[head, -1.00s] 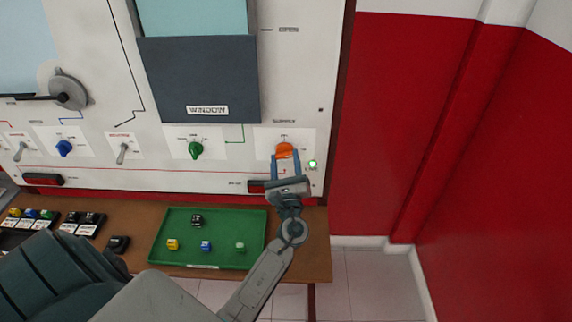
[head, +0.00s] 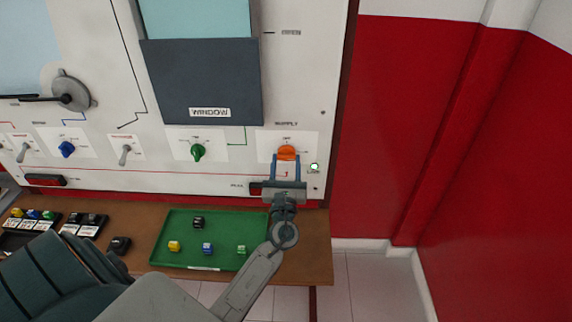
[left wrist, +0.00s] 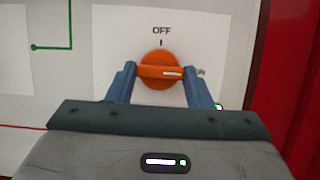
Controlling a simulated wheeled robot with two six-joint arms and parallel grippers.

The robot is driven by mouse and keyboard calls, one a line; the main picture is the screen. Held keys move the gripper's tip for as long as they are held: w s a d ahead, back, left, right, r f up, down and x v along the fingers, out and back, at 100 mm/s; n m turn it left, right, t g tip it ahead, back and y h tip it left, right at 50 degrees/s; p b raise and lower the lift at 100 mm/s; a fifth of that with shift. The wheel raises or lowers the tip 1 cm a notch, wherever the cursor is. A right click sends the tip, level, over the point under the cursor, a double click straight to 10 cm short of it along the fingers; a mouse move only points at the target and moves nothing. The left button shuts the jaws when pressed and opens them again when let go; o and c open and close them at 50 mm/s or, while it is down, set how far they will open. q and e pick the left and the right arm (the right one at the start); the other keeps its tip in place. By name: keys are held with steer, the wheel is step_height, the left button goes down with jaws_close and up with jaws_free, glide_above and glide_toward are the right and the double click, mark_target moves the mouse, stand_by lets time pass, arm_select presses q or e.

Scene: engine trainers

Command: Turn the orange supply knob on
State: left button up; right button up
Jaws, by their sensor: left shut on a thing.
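The orange supply knob (head: 287,152) is on the white panel's lower right, under the SUPPLY label. In the left wrist view the orange knob (left wrist: 162,71) has its grip bar lying level, its white mark toward the right, where a mostly hidden label sits. OFF is printed above it. My left gripper (head: 287,160) is shut on the knob, with one blue finger on each side; the fingers also show in the left wrist view (left wrist: 160,85). A lit green lamp (head: 314,167) is right of the knob. My right gripper is not in view.
A green knob (head: 198,152) and a blue knob (head: 67,149) are to the left on the panel. Below, a green tray (head: 215,262) with several small cubes sits on a brown shelf (head: 318,255). A red wall (head: 430,130) stands on the right.

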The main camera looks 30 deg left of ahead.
arm_select(q)
steer(key=shift+r, duration=0.2)
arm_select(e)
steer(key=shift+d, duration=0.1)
arm_select(q)
steer(key=o, duration=1)
steer(key=shift+f, duration=0.15)
steer(key=b+v, duration=0.5)
steer(key=v, duration=0.5)
steer(key=shift+s+d+f, duration=0.1)
steer(key=shift+s+d, duration=0.15)
steer(key=shift+s, duration=0.05)
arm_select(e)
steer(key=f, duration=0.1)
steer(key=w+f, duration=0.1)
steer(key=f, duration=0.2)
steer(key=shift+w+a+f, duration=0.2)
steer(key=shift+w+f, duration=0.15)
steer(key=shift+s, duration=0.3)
arm_select(q)
steer(key=shift+f, duration=0.1)
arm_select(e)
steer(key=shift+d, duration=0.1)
